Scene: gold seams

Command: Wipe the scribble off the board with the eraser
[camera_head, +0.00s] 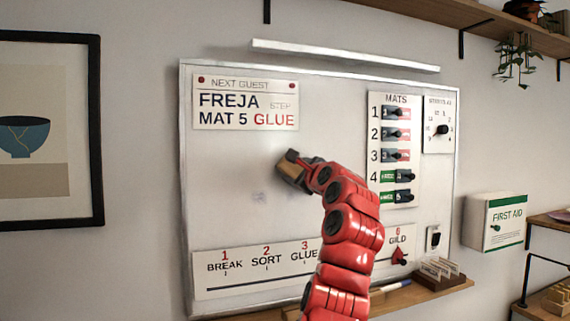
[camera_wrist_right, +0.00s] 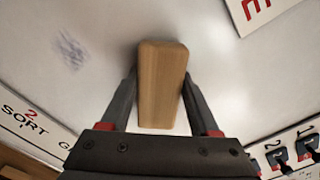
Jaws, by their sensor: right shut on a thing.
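The white board (camera_head: 225,160) hangs on the wall. A faint grey-blue scribble (camera_head: 259,196) is on its lower middle part, and it also shows at the upper left of the right wrist view (camera_wrist_right: 70,50). My right gripper (camera_head: 290,172) is shut on the eraser (camera_wrist_right: 162,85), a block with a wooden back. The eraser is at the board, up and to the right of the scribble in the head view. Its wiping face is hidden, so I cannot tell whether it touches the board. My left gripper is not in view.
A guest card (camera_head: 245,103), a panel of mat switches (camera_head: 394,150) and a dial (camera_head: 441,130) are on the board. A step strip (camera_head: 250,275) with a red pointer runs along the bottom. A ledge (camera_head: 425,293) below holds a marker and a card holder.

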